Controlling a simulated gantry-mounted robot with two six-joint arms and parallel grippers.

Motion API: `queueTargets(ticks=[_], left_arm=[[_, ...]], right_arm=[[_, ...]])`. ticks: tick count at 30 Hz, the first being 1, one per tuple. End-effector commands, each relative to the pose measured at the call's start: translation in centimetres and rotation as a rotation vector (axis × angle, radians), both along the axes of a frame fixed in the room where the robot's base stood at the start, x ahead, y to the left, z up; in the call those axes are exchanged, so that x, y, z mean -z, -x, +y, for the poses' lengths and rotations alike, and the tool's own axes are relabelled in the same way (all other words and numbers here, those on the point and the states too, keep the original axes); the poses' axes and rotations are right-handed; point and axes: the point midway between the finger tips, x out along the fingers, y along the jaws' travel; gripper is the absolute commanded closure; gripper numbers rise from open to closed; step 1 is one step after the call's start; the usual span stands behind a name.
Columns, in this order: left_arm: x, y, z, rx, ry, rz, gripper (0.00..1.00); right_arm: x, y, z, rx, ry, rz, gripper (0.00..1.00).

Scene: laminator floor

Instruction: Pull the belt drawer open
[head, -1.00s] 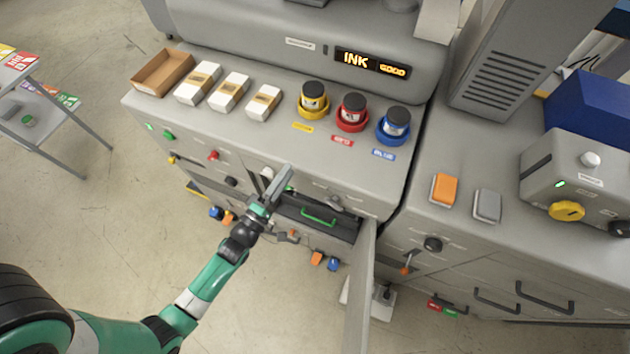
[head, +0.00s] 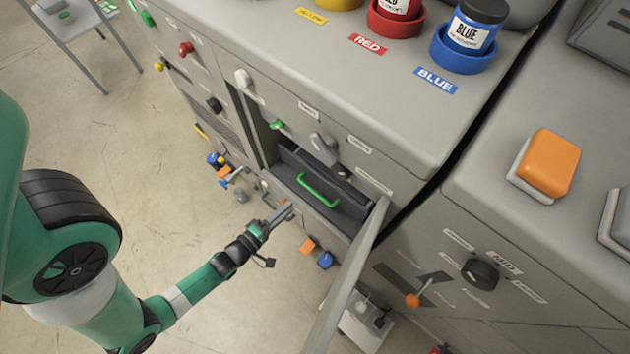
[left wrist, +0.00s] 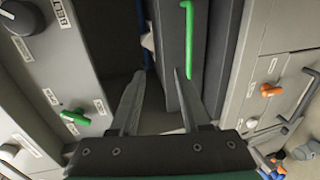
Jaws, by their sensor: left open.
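The dark drawer (head: 341,212) sits in an opening in the grey machine front, with a green bar handle (head: 318,189) on it. The handle also shows in the left wrist view (left wrist: 187,38), at the top just right of center. My left gripper (head: 284,212) is in front of the machine, below and left of the handle. In the left wrist view its jaws (left wrist: 158,76) are apart with nothing between them. The right finger points toward the drawer front, below the handle; the handle is not between the fingers. My right gripper is not in view.
An open grey door (head: 348,285) sticks out right of the drawer opening. A green knob (head: 277,125) and a grey lever (head: 323,147) sit above it. Orange (head: 307,245) and blue (head: 325,260) parts are below. Open floor lies at lower left.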

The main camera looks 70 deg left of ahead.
Motion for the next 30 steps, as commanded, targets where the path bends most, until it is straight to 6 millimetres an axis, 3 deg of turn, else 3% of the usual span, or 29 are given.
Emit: queueTargets(ticks=[1,5,16,30], left_arm=[[4.0,0.0,0.0,0.000,0.000,-0.001,0.53],[6.4,0.0,0.0,0.000,0.000,-0.001,0.53],[6.8,-1.0,0.5,0.001,-0.002,-0.004,0.53],[8.8,-9.0,4.7,-0.001,-0.002,-0.002,0.53]], right_arm=[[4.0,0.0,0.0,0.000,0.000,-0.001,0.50],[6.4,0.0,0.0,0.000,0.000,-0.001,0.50],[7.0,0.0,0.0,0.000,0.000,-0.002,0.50],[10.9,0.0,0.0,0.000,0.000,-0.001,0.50]])
